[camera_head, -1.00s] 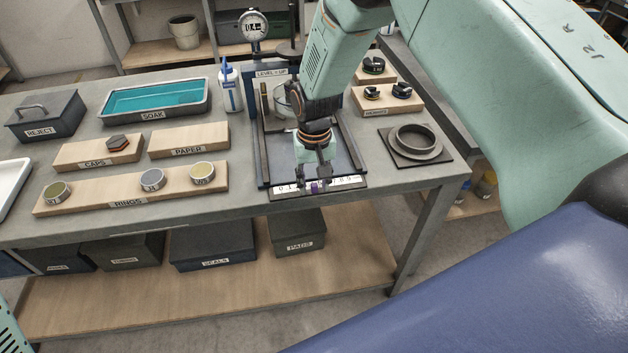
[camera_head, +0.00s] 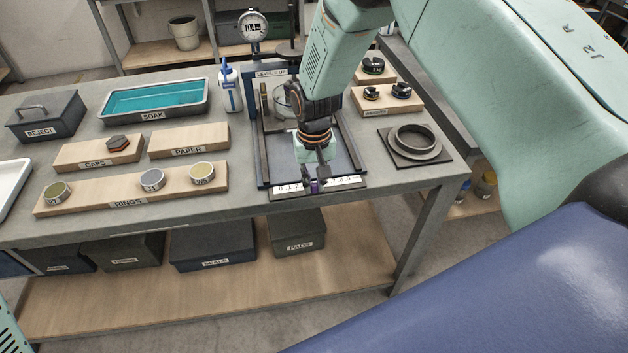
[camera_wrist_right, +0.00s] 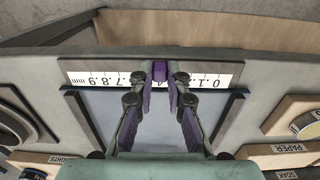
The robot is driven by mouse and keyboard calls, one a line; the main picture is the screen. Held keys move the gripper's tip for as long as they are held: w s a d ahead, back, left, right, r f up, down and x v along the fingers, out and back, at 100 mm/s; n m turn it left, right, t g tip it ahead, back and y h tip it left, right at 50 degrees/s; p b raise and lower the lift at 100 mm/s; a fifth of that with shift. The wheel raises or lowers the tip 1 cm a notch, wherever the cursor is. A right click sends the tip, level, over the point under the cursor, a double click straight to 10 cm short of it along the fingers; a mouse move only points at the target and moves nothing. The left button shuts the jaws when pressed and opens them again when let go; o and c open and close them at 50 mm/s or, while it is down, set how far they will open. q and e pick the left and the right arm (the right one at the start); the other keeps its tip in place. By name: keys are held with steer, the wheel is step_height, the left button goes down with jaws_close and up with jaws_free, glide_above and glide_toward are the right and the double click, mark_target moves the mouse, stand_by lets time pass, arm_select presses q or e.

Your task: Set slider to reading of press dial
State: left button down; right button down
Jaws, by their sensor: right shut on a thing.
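The purple slider (camera_wrist_right: 158,70) sits near the middle of this scale, around the 4. My right gripper (camera_head: 317,184) points down and is shut on the slider, its fingers hiding the middle marks. My left gripper is out of view.
The press frame (camera_head: 262,150) surrounds my right wrist. A blue-capped bottle (camera_head: 231,90) stands close at left. The rings board (camera_head: 110,197) lies further left, and a dark ring on a square plate (camera_head: 415,142) lies at right.

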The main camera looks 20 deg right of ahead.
mark_target(313, 185)
steer(key=shift+a, duration=0.2)
stand_by(0.3)
steer(key=c, duration=1.3)
jaws_free()
steer(key=shift+w+r, duration=0.1)
steer(key=shift+r, duration=0.2)
step_height(313, 185, up, 11)
steer(key=shift+r, duration=0.2)
